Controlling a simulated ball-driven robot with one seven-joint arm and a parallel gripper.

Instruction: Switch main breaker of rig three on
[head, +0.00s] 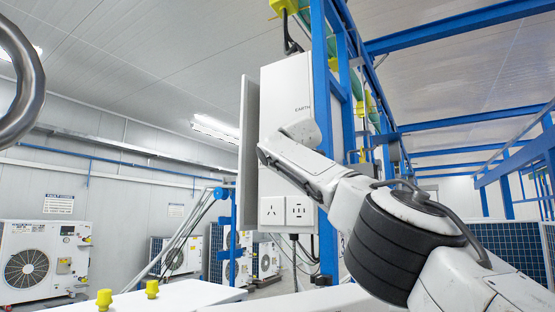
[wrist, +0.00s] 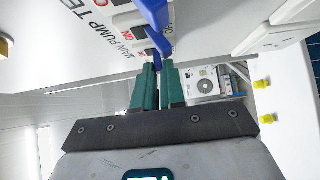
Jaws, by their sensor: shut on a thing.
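A white electrical box (head: 285,90) with its door (head: 248,130) open hangs on a blue post in the head view. My arm reaches across its front, and the fingertips are hidden there. In the wrist view, the white panel (wrist: 60,45) carries the lettering "MAIN PUMP TE…" and red "ON" marks beside the breakers. My gripper (wrist: 160,70), with green fingers, is shut on a blue breaker lever (wrist: 155,20) at the panel. The fingertips cover part of the lever's lower end. I cannot read a rig number or tell the breaker's position.
Power sockets (head: 285,211) sit at the bottom of the box, with cables hanging below. Blue frame posts (head: 322,140) stand just right of it. A white surface with yellow knobs (head: 104,299) lies at lower left. Fan units (head: 45,262) stand along the far wall.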

